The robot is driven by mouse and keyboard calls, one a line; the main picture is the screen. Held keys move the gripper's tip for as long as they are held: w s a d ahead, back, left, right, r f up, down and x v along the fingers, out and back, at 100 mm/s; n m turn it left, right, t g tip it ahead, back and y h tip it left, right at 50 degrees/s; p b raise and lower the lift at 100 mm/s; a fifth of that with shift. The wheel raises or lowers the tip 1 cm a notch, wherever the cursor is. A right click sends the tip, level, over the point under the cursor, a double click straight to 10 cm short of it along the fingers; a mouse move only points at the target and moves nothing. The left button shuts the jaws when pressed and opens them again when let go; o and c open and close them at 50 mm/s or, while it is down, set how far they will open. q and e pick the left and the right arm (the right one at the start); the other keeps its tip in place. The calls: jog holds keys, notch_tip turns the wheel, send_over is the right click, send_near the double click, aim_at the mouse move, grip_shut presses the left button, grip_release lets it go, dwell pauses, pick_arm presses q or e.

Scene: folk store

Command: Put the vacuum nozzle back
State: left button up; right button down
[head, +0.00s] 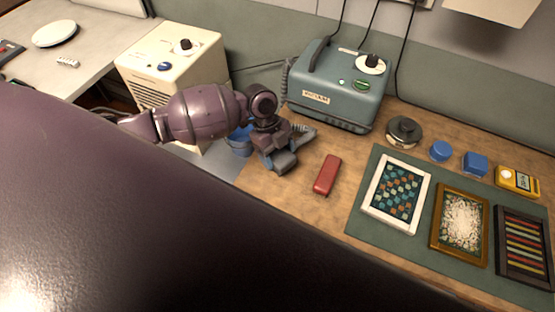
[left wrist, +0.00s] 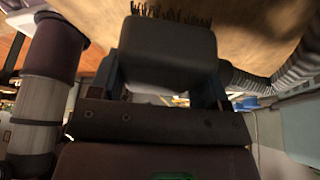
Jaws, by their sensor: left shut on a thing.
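My left gripper (head: 277,152) is at the bench's left end, in front of the vacuum. It is shut on the grey vacuum nozzle (head: 283,164). In the left wrist view the nozzle (left wrist: 168,58) sits between the fingers of my gripper (left wrist: 168,82), its dark bristles facing the wooden surface. The ribbed grey hose (left wrist: 275,82) runs off to the right there. My right gripper is not in view.
A red block (head: 327,174) lies on the bench just right of the gripper. A green mat (head: 363,225) with several framed pieces is farther right. A blue bin (head: 239,142) is behind the gripper, and a cream cabinet (head: 150,62) stands at left.

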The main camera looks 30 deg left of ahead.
aim_at(277, 160)
pick_arm(q)
jog(key=shift+f, duration=1.7)
jog(key=shift+f, duration=0.15)
jog(key=o, duration=0.8)
jog(key=shift+o, duration=0.2)
jog(key=shift+r, duration=0.25)
jog(key=v, duration=1.1)
jog(key=shift+r+b, duration=0.3)
jog(key=shift+r, duration=0.1)
jog(key=shift+a, duration=0.15)
